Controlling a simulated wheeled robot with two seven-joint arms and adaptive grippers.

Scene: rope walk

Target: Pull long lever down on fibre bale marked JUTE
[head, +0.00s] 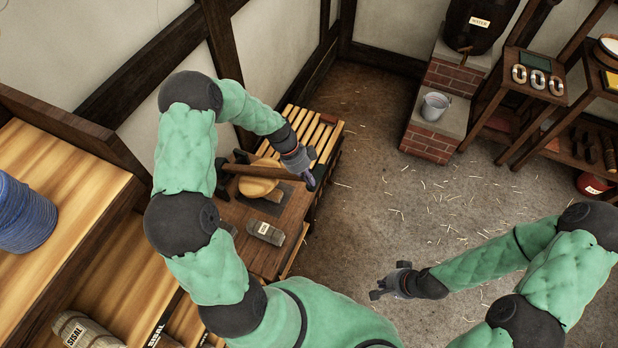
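A long dark wooden lever (262,172) runs across a tan rounded bundle (258,187) on the wooden bench at left of centre. A grey-brown block with a pale label (265,232) lies in front of it; the label is too small to read. No JUTE marking is legible. My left gripper (311,172) is at the lever's right end, which it partly hides; I cannot tell whether its fingers are closed on the lever. My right gripper (376,287) is empty over the floor, its fingers apart, well away from the bench.
A slatted wooden top (312,130) lies behind the bench. Bales marked SISAL (84,332) and a blue coil (24,215) are at the left. A brick stand (440,112) with a bucket (435,105) and a rack (530,88) stand at the back right. The floor between is clear except for straw.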

